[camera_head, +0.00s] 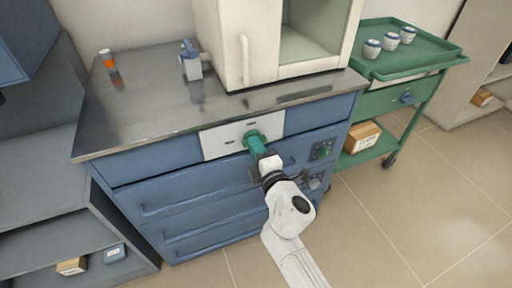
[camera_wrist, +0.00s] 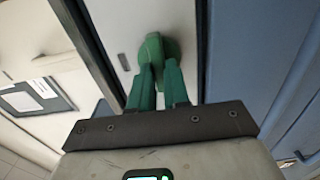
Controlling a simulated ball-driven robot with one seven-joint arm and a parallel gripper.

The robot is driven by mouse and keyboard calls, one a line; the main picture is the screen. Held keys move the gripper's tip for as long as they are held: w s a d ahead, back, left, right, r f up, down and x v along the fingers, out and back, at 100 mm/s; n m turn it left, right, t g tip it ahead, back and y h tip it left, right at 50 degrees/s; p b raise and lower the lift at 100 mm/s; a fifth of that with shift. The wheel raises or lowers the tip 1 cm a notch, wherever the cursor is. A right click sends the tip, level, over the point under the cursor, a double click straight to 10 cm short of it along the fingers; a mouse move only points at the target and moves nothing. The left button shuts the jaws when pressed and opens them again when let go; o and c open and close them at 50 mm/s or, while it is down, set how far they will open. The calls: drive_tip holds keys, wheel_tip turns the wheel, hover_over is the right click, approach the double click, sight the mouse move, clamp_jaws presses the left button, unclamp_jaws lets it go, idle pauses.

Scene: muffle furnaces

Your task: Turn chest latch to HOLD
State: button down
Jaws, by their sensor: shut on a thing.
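The chest is the blue drawer cabinet (camera_head: 200,208) with a steel top. A white plate (camera_head: 222,140) on its upper front carries the green latch knob (camera_head: 253,134). My gripper (camera_head: 257,146) reaches the plate from the front. In the wrist view, the two green fingers of my gripper (camera_wrist: 159,70) are shut on the green knob (camera_wrist: 153,50). The knob's grip is partly hidden between the fingers. Small dark marks show on the plate left of the knob, too small to read.
A white furnace (camera_head: 265,45) stands on the steel top, beside a small grey device (camera_head: 191,62) and an orange bottle (camera_head: 107,60). A green cart (camera_head: 400,75) with several cups stands at the right. Floor is clear at right.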

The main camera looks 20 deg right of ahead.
drive_tip(key=shift+f, duration=0.1)
idle(0.4)
drive_tip(key=c, duration=1.1)
unclamp_jaws()
drive_tip(key=shift+s, duration=0.15)
drive_tip(key=s, duration=1)
drive_tip(key=shift+s, duration=0.3)
